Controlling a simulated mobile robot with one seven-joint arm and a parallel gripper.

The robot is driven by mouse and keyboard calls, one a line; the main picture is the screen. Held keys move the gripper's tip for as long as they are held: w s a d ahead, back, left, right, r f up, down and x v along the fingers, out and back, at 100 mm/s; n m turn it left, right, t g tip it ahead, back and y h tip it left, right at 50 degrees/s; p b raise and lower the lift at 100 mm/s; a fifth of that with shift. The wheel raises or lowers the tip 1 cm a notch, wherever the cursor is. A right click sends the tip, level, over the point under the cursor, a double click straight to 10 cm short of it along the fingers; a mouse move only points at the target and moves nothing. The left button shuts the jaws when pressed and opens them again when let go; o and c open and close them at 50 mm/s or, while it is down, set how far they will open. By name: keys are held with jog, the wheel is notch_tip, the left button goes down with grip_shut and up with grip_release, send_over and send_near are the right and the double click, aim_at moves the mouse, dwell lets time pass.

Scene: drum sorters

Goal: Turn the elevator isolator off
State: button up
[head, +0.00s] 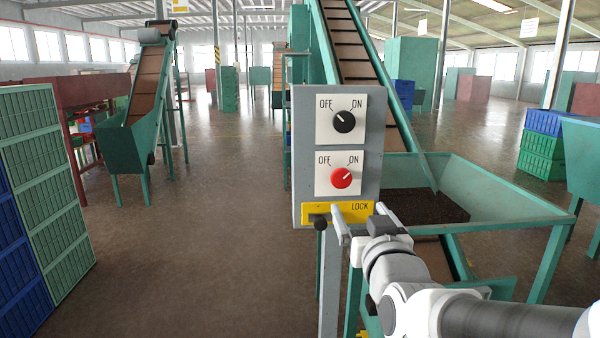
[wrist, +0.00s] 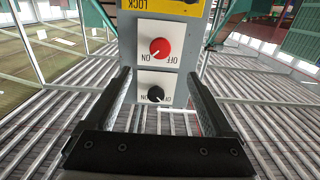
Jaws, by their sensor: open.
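A grey control box (head: 300,160) on a post carries two rotary switches, each marked OFF at left and ON at right. The upper black knob (head: 344,121) has its mark toward OFF. The lower red knob (head: 341,178) has its mark toward ON. A yellow LOCK plate (head: 350,208) sits below them. My gripper (head: 346,218) is open at the box's lower right, by the LOCK plate. In the wrist view the box is upside down; the red knob (wrist: 160,48) and black knob (wrist: 155,94) show between the open, empty fingers (wrist: 158,78), apart from them.
A teal hopper (head: 500,180) and inclined conveyor (head: 352,50) stand behind and right of the box. Green crates (head: 45,180) are stacked at the left. Another conveyor (head: 135,100) stands at the back left. The floor (head: 200,240) left of the box is clear.

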aim_at(342, 180)
jog(key=w, duration=1.4)
jog(key=shift+w, duration=0.35)
jog(key=shift+c, duration=0.2)
jog(key=c, duration=1.3)
